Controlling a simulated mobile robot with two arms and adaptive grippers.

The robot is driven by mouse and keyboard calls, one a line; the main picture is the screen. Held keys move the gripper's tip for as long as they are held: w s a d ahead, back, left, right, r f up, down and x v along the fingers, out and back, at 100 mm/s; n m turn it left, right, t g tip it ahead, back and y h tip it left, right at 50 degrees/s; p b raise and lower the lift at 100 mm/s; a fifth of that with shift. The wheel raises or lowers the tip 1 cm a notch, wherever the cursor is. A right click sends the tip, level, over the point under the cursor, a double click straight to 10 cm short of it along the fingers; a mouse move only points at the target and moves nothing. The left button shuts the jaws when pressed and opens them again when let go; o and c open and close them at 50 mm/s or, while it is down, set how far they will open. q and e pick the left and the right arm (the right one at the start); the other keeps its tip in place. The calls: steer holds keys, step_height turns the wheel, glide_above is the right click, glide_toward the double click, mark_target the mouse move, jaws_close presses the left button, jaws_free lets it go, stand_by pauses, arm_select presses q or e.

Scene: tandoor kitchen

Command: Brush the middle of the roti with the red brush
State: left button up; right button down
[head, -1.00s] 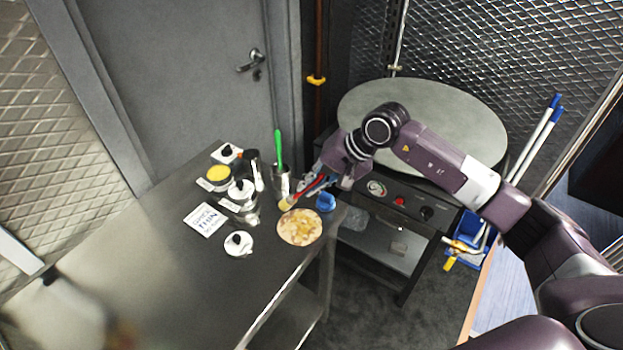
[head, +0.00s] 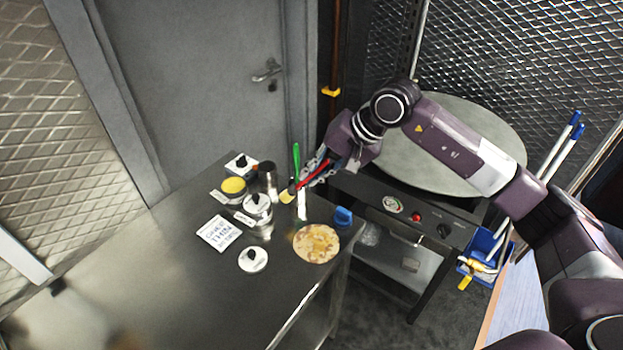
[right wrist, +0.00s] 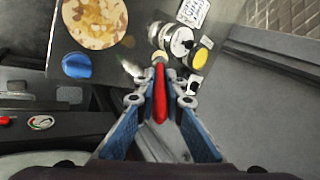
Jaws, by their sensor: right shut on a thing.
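The roti (head: 316,243) lies flat near the right end of the steel table, pale with browned patches. It also shows at the top left of the right wrist view (right wrist: 97,20). My right gripper (head: 312,172) is shut on the red brush (head: 316,173) by its red handle, which also shows between the fingers in the right wrist view (right wrist: 160,95). The brush's pale bristles (head: 287,196) point down and left, above the table near the jars, apart from the roti. My left gripper is not in view.
A green-handled tool (head: 296,160) stands behind the brush head. A blue object (head: 343,216) sits beside the roti. Jars, a yellow-topped pot (head: 233,187), a lid (head: 253,260) and a sign (head: 218,233) stand left. The table's front left is clear.

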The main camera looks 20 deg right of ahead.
steer(key=shift+r, duration=1.05)
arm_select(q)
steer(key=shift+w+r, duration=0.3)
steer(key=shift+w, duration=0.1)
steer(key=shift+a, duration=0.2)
